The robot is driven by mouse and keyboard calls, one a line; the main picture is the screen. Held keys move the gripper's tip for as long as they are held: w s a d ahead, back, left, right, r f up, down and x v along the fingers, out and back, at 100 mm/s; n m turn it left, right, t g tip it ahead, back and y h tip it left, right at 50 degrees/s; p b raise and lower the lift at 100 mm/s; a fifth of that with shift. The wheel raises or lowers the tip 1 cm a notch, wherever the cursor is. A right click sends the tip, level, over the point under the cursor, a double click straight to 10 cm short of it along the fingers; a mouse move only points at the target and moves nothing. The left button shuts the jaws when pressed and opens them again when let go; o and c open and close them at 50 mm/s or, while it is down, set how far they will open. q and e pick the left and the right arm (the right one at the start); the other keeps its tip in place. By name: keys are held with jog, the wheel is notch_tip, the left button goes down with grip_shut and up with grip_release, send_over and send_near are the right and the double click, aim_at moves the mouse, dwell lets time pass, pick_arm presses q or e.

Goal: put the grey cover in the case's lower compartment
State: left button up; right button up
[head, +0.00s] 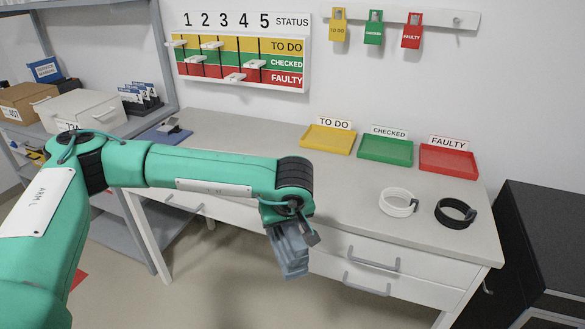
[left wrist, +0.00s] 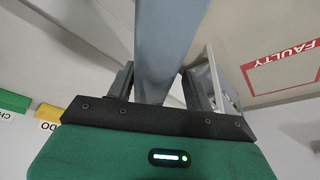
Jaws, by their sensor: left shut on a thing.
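My left gripper (head: 290,215) hangs at the end of the green arm, in front of the table's drawers. It is shut on the grey cover (head: 290,258), a blue-grey, folded-looking piece that hangs below it. In the left wrist view the cover (left wrist: 165,45) runs away from the camera between the two dark fingers of my left gripper (left wrist: 162,85). The fingers and the wrist partly hide it. I cannot make out the case or its lower compartment in either view. My right gripper is not in view.
On the table (head: 250,135) stand yellow (head: 328,140), green (head: 386,150) and red (head: 449,160) trays, and white (head: 398,203) and black (head: 455,213) rings lie in front. Drawer handles (head: 374,259) jut out. A shelf with boxes (head: 85,112) stands left, a black cabinet (head: 545,225) right.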

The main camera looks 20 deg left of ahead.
pick_arm(q)
jog(key=s+f+m+h, duration=0.1)
jog(key=s+f+m, duration=0.1)
jog(key=f, duration=0.3)
jog(key=s+d+f+m+h, duration=0.1)
jog(key=s+f+m, duration=0.1)
jog(key=f, duration=0.4)
jog(key=s+f+m+t+h, duration=0.1)
jog(key=s+f+m, duration=0.1)
jog(key=f+m, duration=0.2)
jog(key=shift+s+d+f, duration=0.2)
jog(key=shift+d+f, duration=0.05)
jog(key=shift+f, duration=0.5)
